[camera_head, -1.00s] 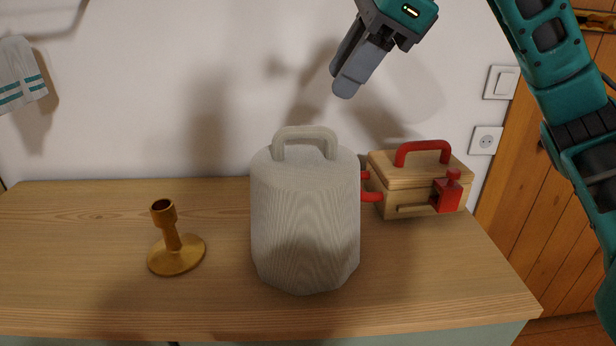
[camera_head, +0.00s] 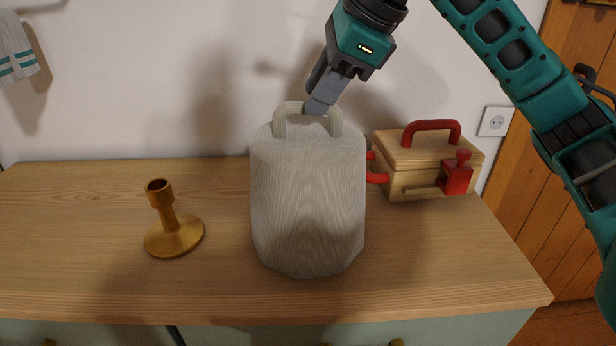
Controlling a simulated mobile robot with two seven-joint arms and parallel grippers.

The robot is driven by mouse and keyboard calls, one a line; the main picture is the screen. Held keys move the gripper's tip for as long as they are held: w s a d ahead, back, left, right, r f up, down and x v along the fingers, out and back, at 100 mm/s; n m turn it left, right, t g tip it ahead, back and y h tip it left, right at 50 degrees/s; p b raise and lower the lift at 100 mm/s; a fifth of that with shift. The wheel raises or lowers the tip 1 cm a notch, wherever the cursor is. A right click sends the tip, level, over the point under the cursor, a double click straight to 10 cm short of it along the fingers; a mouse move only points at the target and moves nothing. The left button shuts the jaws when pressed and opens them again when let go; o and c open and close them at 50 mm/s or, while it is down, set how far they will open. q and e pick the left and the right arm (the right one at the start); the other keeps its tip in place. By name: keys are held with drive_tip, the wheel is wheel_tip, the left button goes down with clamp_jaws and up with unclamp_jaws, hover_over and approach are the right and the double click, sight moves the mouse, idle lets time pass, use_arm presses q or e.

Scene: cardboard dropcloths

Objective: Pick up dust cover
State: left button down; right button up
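The dust cover (camera_head: 307,205) is a pale grey, ribbed, many-sided hood with a loop handle (camera_head: 281,122) on top. It stands upright on the wooden counter, left of a wooden box. My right gripper (camera_head: 318,106) is at the top bar of this handle, pointing down and to the left. Its near grey finger overlaps the handle's right part in the picture. The far finger is mostly hidden, so I cannot tell whether the fingers are apart or closed on the bar. My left gripper is out of view.
A brass candlestick (camera_head: 173,228) stands to the left on the counter (camera_head: 80,215). The wooden box (camera_head: 415,185) with red handles is close behind the cover's right side. A towel hangs at the upper left. The counter's left part is clear.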

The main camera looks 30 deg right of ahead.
drive_tip(key=x, duration=0.4)
drive_tip(key=shift+c, duration=0.4)
clamp_jaws()
drive_tip(key=shift+r, duration=0.1)
